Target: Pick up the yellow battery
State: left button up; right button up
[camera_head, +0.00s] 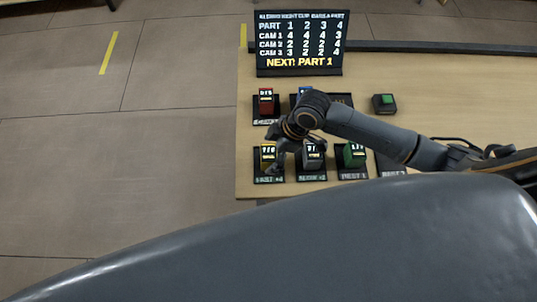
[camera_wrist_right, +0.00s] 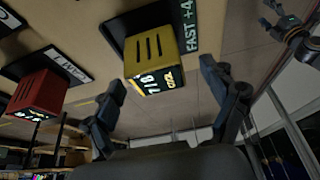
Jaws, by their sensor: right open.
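The yellow battery (camera_head: 267,153) stands on a dark labelled pad at the table's near left corner. In the right wrist view the yellow battery (camera_wrist_right: 155,50) shows dark slots and a lit display, between and beyond the fingertips. My right gripper (camera_head: 283,156) is at the battery's right side in the head view and partly covers it. In the wrist view the right gripper (camera_wrist_right: 162,80) is open, with its fingers apart and nothing held. A dark jointed part at the wrist view's upper right may be my left gripper (camera_wrist_right: 288,28); its jaws are unclear.
A red battery (camera_head: 265,101) stands behind the yellow one; grey (camera_head: 312,156) and green (camera_head: 354,154) batteries stand to its right. A sign (camera_head: 301,44) stands at the back of the table (camera_head: 420,90). A green button (camera_head: 385,102) sits right of centre.

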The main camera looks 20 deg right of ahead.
jog(key=shift+p+x, duration=0.5)
jog(key=shift+x, duration=0.45)
jog(key=shift+w+x, duration=0.25)
jog(key=shift+x, duration=0.85)
jog(key=shift+a+f, duration=0.15)
jog(key=shift+f, duration=0.2)
jog(key=c, duration=1.5)
pick_arm(q)
jog(key=shift+w+r, duration=0.5)
jog(key=shift+r, duration=0.3)
